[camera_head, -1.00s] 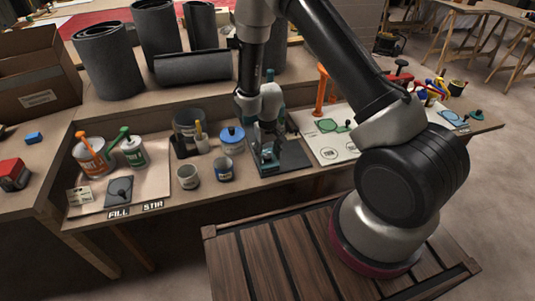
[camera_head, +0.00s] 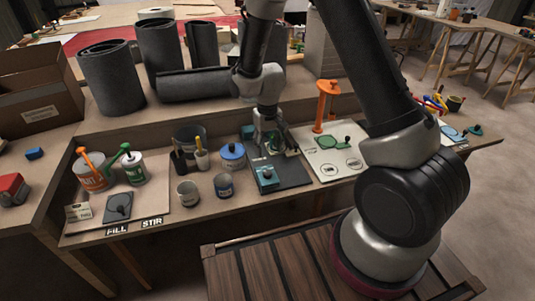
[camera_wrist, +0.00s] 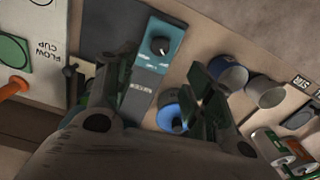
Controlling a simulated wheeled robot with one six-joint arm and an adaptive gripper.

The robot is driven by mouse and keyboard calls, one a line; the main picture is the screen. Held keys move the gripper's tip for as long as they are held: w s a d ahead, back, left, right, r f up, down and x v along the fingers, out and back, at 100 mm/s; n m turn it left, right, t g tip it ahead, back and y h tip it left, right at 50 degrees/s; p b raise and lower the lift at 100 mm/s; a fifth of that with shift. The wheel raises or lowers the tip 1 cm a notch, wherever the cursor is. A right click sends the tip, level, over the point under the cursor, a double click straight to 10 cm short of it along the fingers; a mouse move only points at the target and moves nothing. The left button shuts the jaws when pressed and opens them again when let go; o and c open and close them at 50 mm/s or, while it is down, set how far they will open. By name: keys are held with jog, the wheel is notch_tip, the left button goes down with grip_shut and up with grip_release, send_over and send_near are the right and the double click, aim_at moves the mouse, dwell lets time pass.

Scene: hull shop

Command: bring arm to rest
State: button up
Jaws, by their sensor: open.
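My gripper (camera_head: 270,143) is open and empty in the head view, pointing down over the back of a dark mat on the workbench. A teal device with a black knob (camera_head: 266,178) sits on the front of that mat, just in front of the gripper. In the wrist view my gripper's fingers (camera_wrist: 165,88) are spread wide, and the teal device (camera_wrist: 157,52) shows between and beyond them, apart from both. The arm reaches over from the right and hides part of the bench behind it.
A blue-lidded tub (camera_head: 232,156) and two cups (camera_head: 188,193) stand left of the mat. Paint cans (camera_head: 92,171) are farther left. Dark rolls (camera_head: 110,78) line the shelf behind.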

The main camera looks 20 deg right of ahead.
dwell(0.4)
jog(key=s+d+r+t, duration=0.1)
jog(key=s+d+r, duration=0.4)
jog(key=s+r, duration=0.3)
jog(key=s+d+r+t, duration=0.2)
jog(key=s+d+r, duration=0.3)
jog(key=s+r, duration=0.4)
jog(key=s+d+r+m+t, duration=0.1)
jog(key=s+d+r, duration=0.4)
jog(key=s+r, duration=0.4)
notch_tip(320, 180, up, 6)
jog(key=shift+s+r, duration=0.1)
jog(key=shift+s, duration=0.15)
